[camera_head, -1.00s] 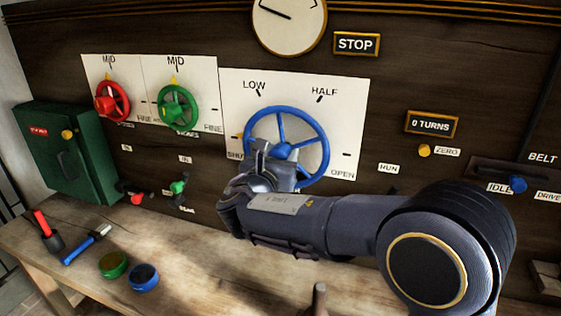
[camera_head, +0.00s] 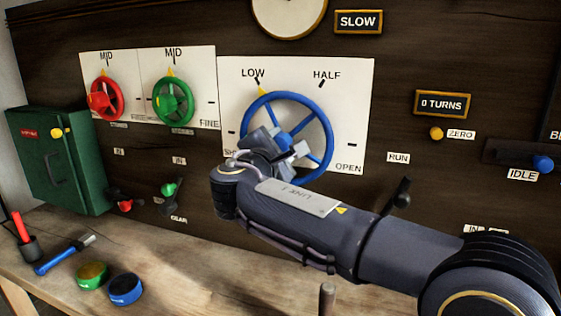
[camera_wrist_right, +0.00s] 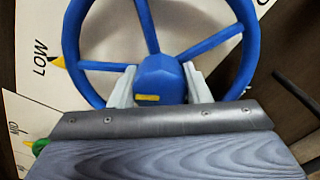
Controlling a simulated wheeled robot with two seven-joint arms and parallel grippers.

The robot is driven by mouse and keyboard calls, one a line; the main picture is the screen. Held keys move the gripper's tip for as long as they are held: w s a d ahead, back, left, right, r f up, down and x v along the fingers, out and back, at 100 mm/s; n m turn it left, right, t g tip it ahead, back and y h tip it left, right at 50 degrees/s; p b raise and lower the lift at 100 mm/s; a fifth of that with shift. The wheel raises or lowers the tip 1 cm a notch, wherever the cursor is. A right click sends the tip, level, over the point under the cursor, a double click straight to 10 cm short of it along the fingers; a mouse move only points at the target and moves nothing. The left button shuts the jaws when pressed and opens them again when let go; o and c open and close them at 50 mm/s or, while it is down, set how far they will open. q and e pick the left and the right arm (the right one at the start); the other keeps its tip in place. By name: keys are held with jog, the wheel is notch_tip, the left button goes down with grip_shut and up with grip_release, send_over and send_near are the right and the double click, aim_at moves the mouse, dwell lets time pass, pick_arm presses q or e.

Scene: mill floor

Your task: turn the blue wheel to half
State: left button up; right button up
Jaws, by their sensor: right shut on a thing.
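The blue wheel (camera_head: 329,140) stands on a white plate marked SHUT, LOW, HALF and OPEN. Its yellow pointer (camera_head: 262,92) is at the LOW mark, left of HALF. My right gripper (camera_head: 284,147) reaches up from the lower right and is shut on the wheel's hub. In the right wrist view the two fingers (camera_wrist_right: 160,86) sit either side of the blue hub (camera_wrist_right: 158,74), and the yellow pointer (camera_wrist_right: 58,62) is beside the word LOW. The lower part of the wheel is partly hidden by my gripper. My left gripper is not in view.
A red wheel (camera_head: 106,100) and a green wheel (camera_head: 173,101) are to the left, both with pointers at MID. A sign (camera_head: 358,21) reads SLOW and a counter (camera_head: 442,103) reads 0 TURNS. A lever (camera_head: 401,193) stands near RUN. Loose items lie on the bench.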

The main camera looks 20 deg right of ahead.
jog(key=m+b, duration=0.1)
jog(key=m, duration=0.1)
jog(key=m+b, duration=0.3)
jog(key=b, duration=0.1)
jog(key=shift+f+m, duration=0.3)
jog(key=shift+m, duration=0.1)
jog(key=m+b, duration=0.3)
jog(key=shift+r+m, duration=0.1)
jog(key=shift+m, duration=0.3)
jog(key=shift+r+m+b, duration=0.1)
jog(key=shift+m+b, duration=0.55)
jog(key=shift+m, duration=0.25)
jog(key=o, duration=1)
jog(key=v, duration=0.8)
jog(key=shift+b, duration=0.3)
